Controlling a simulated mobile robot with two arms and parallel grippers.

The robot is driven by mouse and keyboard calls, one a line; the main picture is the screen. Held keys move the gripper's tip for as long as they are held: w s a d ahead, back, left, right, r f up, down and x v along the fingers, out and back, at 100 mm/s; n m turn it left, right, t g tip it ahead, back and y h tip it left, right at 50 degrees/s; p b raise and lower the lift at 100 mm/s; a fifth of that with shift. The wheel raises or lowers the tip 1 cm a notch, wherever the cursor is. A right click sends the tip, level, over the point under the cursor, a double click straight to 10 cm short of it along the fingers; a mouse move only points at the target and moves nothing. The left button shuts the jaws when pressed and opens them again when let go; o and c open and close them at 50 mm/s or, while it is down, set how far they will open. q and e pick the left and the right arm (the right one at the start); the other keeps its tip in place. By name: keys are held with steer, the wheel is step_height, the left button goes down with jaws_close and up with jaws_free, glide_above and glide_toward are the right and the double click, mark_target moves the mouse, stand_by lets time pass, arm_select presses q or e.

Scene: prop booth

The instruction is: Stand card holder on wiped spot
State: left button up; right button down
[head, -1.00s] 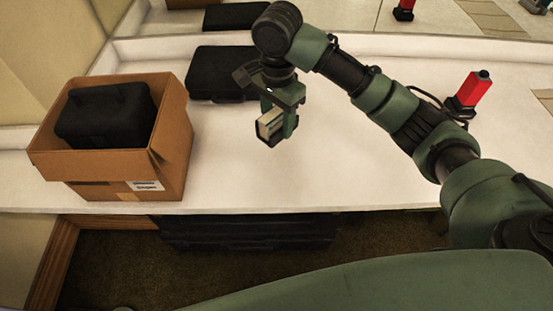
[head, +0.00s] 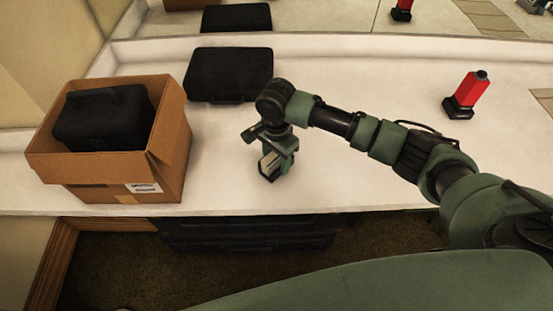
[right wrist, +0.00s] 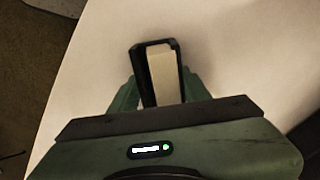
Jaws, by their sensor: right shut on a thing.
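The card holder (head: 269,166), a small black holder with cream cards in it, is between the fingers of my right gripper (head: 277,164). In the right wrist view the same card holder (right wrist: 162,72) sits between the green fingers (right wrist: 155,95), which are shut on it. It is low over the white counter (head: 340,185), near the front edge; I cannot tell whether it touches the surface. No wiped spot can be made out on the counter. My left gripper is not in view.
An open cardboard box (head: 110,180) with a black case (head: 103,120) in it stands at the left. Another black case (head: 229,74) lies at the back. A red bottle-like object on a black base (head: 466,95) stands at the right. A mirror runs behind. The counter's middle is clear.

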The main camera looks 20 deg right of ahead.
mark_target(276, 156)
steer(key=c, duration=0.7)
jaws_free()
step_height(276, 156, up, 12)
steer(key=shift+r+b, duration=0.1)
steer(key=shift+b, duration=0.2)
